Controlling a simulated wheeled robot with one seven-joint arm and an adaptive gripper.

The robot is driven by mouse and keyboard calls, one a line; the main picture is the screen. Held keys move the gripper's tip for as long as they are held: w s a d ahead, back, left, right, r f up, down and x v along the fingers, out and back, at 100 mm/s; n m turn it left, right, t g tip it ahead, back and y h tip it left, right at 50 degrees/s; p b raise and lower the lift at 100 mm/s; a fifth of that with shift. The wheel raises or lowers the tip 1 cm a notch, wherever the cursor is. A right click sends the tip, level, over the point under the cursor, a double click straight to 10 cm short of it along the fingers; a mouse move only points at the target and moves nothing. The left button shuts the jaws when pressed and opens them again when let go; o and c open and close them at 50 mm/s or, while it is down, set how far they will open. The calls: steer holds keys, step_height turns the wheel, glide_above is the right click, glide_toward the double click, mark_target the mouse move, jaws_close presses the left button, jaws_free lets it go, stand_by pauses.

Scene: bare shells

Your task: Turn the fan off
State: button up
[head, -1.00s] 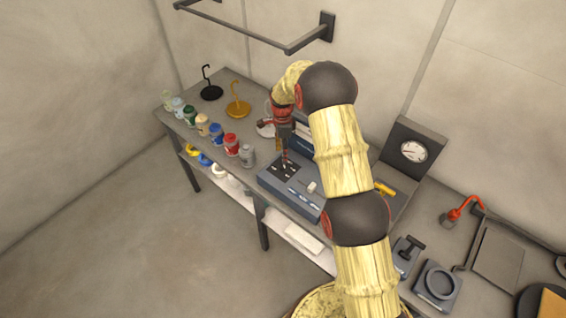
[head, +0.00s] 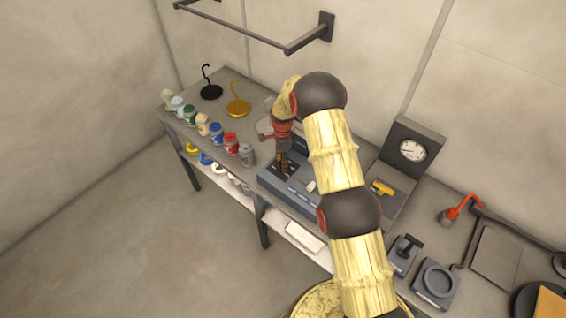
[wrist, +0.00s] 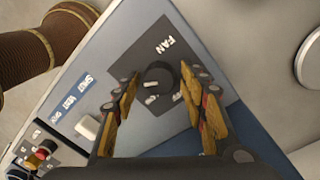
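The fan control is a round black knob (wrist: 158,78) on a dark plate marked FAN (wrist: 165,45), seen in the wrist view on a blue-grey panel. My gripper (wrist: 158,95) is open, with one finger on each side of the knob. A gap shows between the fingers and the knob, and I cannot tell how deep the fingertips reach. Small light marks show by the knob, but its setting is not clear. In the head view my gripper (head: 284,166) is over the panel box (head: 300,196), and the knob is hidden there.
A white slider (wrist: 88,127) marked SHUT, VENT, OPEN sits beside the fan plate. Several paint jars (head: 231,144) stand left of the panel along the bench. A gauge box (head: 412,151) with a yellow handle (head: 382,188) stands to the right.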

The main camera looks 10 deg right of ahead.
steer(key=c, duration=0.9)
steer(key=shift+f+n+b, duration=0.1)
steer(key=shift+n+b, duration=0.95)
steer(key=shift+n, duration=0.05)
steer(key=n+b, duration=0.2)
steer(key=n, duration=0.1)
steer(key=shift+a+n, duration=0.1)
steer(key=shift+n, duration=0.2)
steer(key=n+b, duration=0.3)
steer(key=n, duration=0.2)
steer(key=shift+h, duration=0.3)
steer(key=n+b, duration=0.1)
steer(key=n, duration=0.5)
steer(key=shift+n+t+b, duration=0.3)
steer(key=shift+t+b, duration=0.05)
steer(key=shift+t, duration=0.05)
steer(key=n, duration=0.6)
steer(key=shift+r+b, duration=0.2)
steer(key=shift+b, duration=0.2)
steer(key=shift+n, duration=0.4)
steer(key=o, duration=1.1)
steer(key=shift+s, duration=0.15)
